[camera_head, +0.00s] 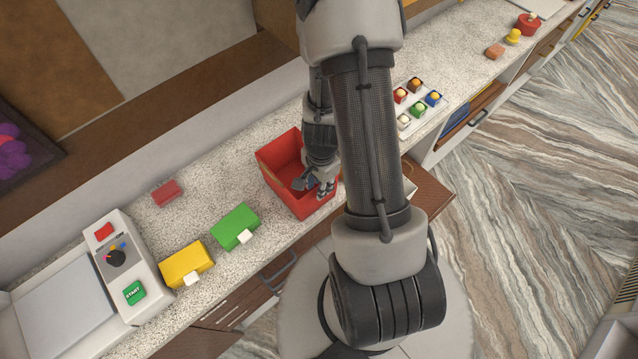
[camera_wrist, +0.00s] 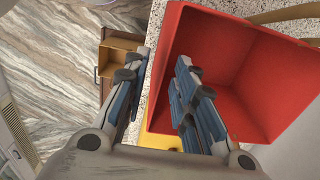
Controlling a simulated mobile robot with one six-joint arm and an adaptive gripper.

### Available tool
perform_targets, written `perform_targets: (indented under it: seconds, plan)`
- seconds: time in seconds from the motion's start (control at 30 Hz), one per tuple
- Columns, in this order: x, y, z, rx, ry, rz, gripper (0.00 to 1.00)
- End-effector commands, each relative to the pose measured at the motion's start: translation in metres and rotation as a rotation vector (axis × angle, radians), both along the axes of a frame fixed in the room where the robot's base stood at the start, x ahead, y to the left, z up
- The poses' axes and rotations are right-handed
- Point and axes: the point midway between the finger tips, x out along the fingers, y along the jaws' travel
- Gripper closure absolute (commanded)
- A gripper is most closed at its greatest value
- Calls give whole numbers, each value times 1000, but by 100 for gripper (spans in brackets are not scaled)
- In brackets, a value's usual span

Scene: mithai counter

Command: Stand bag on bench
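The red bag (camera_head: 275,165) is an open-topped, box-like bag on the speckled bench (camera_head: 220,190), close to its front edge. Its mouth faces up. Its red inside fills the right of the wrist view (camera_wrist: 220,45). My gripper (camera_head: 312,188) reaches down at the bag's right front side. In the wrist view my gripper (camera_wrist: 160,100) has its fingers apart, one outside the bag and one inside, with a bag wall between them. I cannot see the fingers pressed on that wall. My arm hides part of the bag's right side.
A yellow box (camera_head: 187,264), a green box (camera_head: 235,226) and a red block (camera_head: 167,193) lie left of the bag. A machine with a START button (camera_head: 134,292) stands farther left. A tray of small coloured pieces (camera_head: 418,106) is to the right. A drawer (camera_head: 428,190) stands open below.

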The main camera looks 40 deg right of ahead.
Motion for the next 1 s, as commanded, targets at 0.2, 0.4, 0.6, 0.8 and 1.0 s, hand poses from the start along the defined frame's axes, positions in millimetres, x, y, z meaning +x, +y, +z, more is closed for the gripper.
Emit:
perform_targets:
  seconds: [0.2,0.4,0.6,0.8,1.0]
  plan:
    - [-2,0,45,0,0,0,75]
    - [-2,0,67,0,-1,0,75]
    - [5,4,90,-7,-20,56,75]
    - [26,33,174,-43,-101,359,75]
    - [17,75,267,-110,-179,744,75]
